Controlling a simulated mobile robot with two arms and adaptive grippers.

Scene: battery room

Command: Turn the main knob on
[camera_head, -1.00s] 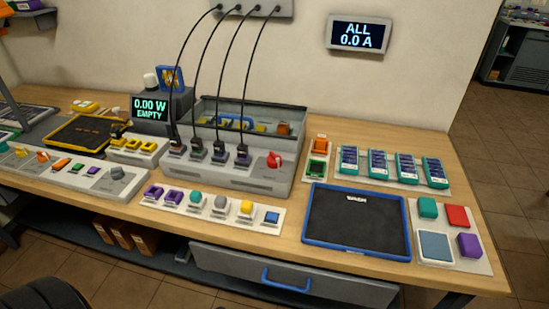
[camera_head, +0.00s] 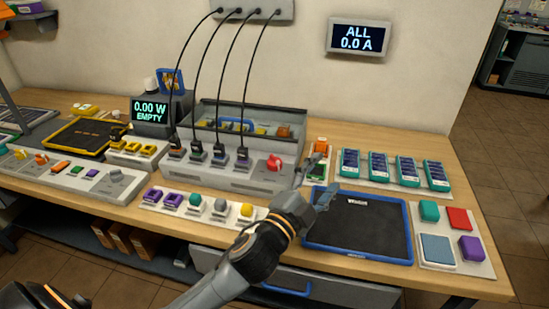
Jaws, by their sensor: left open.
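A red knob (camera_head: 274,163) sits on the right end of the grey charger box (camera_head: 235,178), below its open lid. A grey knob (camera_head: 115,176) sits on the long panel at the left. I cannot read a label marking either as the main knob. My left gripper (camera_head: 317,181) is open and empty, to the right of the red knob and apart from it in the picture. Its fingers are over the area between the box and the black mat. My right gripper is out of view.
A blue-edged black mat (camera_head: 365,228) lies right of the box. Several teal battery packs (camera_head: 407,170) lie behind it. Black cables (camera_head: 198,80) hang to the box. The wall display (camera_head: 358,38) reads 0.0 A.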

